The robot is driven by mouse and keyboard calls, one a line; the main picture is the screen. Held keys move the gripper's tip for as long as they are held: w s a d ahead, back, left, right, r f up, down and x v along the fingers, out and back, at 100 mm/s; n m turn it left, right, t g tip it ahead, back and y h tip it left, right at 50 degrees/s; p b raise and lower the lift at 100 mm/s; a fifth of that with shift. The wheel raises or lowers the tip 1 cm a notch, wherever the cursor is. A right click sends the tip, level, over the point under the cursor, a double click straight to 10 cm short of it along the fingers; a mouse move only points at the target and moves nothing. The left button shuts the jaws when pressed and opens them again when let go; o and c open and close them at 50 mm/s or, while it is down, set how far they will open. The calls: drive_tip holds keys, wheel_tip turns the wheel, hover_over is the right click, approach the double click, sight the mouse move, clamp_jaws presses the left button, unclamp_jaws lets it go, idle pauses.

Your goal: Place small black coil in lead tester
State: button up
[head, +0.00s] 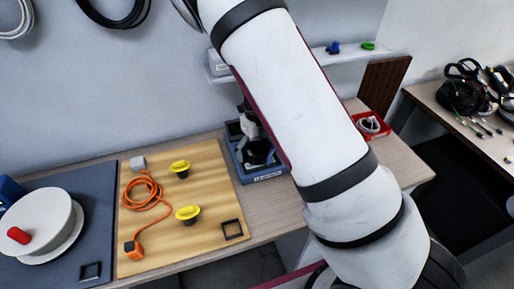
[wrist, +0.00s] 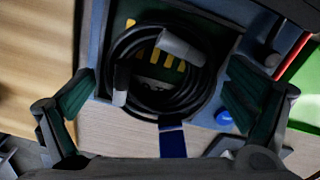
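The small black coil (wrist: 205,92), a ring of black cable with grey plugs, shows between my fingers in the wrist view. It lies over the lead tester (wrist: 98,45), a blue-framed tray with a dark green floor and yellow stripes. Part of the coil overhangs the tray's near edge in this view. My gripper (wrist: 160,88) is open, with one green-padded finger on each side of the coil and gaps visible. In the head view the blue lead tester (head: 266,177) stands at the wooden board's right, partly hidden by my arm. I cannot tell how firmly the coil is seated.
The wooden board (head: 215,160) holds an orange cable (head: 148,195) and two yellow knobs (head: 187,213). A white reel (head: 38,222) sits on a dark mat at left. A red tray (head: 372,125) stands right of the tester. A shelf (head: 345,56) is behind.

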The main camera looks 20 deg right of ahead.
drive_tip(key=shift+r, duration=0.1)
drive_tip(key=s+a+r+n+y, duration=0.1)
drive_tip(key=s+r+n, duration=0.25)
drive_tip(key=r, duration=0.65)
drive_tip(key=s+r+n+y, duration=0.15)
drive_tip(key=r+n, duration=0.35)
drive_tip(key=r, duration=0.5)
drive_tip(key=s+r+n+t+h, duration=0.1)
drive_tip(key=s+r+n+t, duration=0.1)
drive_tip(key=s+r+n, duration=0.4)
drive_tip(key=s+d+r+n+t+h, duration=0.1)
drive_tip(key=s+r+n+t, duration=0.2)
drive_tip(key=s+n, duration=1.1)
wheel_tip(320, 180, up, 4)
drive_tip(key=n, duration=0.4)
drive_tip(key=shift+s+t, duration=0.2)
drive_tip(key=shift+t, duration=0.1)
